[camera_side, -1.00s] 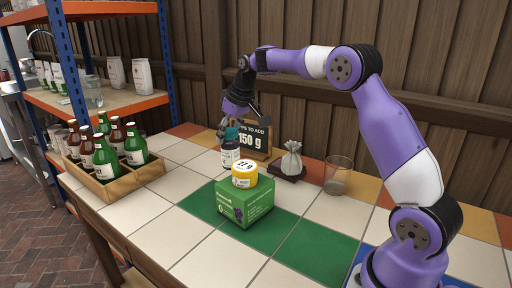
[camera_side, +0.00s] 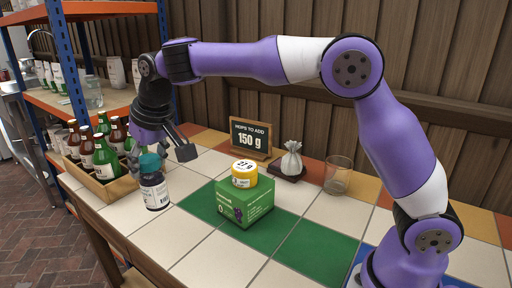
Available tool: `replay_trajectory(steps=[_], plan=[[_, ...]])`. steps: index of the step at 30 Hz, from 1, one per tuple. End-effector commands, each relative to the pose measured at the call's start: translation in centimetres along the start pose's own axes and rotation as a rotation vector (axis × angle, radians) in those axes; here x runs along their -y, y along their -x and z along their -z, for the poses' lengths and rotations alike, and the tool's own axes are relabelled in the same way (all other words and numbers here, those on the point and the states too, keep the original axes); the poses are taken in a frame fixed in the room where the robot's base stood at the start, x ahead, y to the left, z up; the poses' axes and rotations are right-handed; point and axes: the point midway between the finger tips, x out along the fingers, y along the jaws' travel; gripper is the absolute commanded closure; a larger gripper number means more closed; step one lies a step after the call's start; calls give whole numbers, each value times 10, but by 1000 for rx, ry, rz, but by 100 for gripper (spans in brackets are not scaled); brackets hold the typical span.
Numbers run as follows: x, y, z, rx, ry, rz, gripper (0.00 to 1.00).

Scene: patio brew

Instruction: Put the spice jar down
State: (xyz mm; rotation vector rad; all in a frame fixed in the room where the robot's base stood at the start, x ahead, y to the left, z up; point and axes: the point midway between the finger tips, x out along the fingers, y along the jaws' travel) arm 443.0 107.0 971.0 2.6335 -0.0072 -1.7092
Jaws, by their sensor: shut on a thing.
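The spice jar (camera_side: 154,192) is a dark jar with a teal lid and a white label. It is nearly upright, over the pale tiles at the left of the table, right of the bottle crate. My gripper (camera_side: 150,160) is shut on it from above, around the lid. Whether the jar's base touches the tiles or hangs a little above them, I cannot tell.
A wooden crate (camera_side: 117,191) of several bottles stands at left. The front-left tiles are clear.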

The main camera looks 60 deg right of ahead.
Motion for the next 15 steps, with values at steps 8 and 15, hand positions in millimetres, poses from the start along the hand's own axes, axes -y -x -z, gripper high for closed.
replay_trajectory(steps=[8,15], plan=[[-60,-56,17,4,-6,-3,100],[-86,-79,26,1,-2,-1,100]])
